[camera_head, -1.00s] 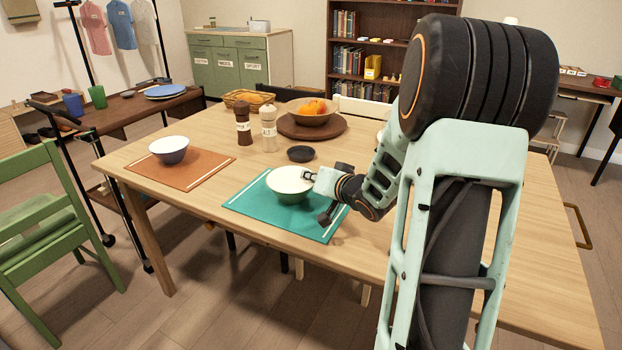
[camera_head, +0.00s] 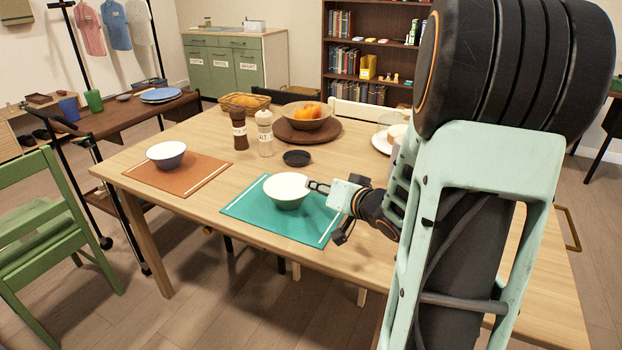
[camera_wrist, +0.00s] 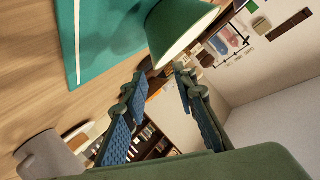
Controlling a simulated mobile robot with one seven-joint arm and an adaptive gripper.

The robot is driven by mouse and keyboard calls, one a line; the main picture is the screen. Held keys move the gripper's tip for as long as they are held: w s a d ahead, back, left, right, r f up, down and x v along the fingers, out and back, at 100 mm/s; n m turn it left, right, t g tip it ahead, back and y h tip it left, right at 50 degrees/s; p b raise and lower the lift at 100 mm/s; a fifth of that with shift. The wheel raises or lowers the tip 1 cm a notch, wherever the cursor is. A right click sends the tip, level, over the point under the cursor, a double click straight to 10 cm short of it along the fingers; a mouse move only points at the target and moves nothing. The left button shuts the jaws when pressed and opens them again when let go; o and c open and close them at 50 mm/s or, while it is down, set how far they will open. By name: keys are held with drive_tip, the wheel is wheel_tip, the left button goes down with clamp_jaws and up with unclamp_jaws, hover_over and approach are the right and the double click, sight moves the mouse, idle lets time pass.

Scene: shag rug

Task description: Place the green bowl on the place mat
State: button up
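The green bowl (camera_head: 287,193), white inside, sits upright on the teal place mat (camera_head: 247,212), near the mat's middle. My gripper (camera_head: 318,186) is just right of the bowl, its fingers pointing at the rim. In the wrist view the two fingers (camera_wrist: 159,76) stand apart with nothing held between them. The bowl's green outer wall (camera_wrist: 180,25) and pale rim show just past the fingertips. The teal mat also shows in the wrist view (camera_wrist: 100,30). The bowl's underside is hidden.
An orange mat (camera_head: 205,183) holds a dark blue-grey bowl (camera_head: 166,158) at left. Pepper and salt mills (camera_head: 239,130) (camera_head: 265,137), a small black dish (camera_head: 296,158) and a fruit bowl (camera_head: 309,120) stand behind. A white plate (camera_head: 381,144) is at the right. The table's front edge is close.

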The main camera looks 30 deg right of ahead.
drive_tip(key=p+v, duration=0.1)
drive_tip(key=v, duration=0.3)
drive_tip(key=shift+s, duration=0.2)
drive_tip(key=shift+w, duration=0.1)
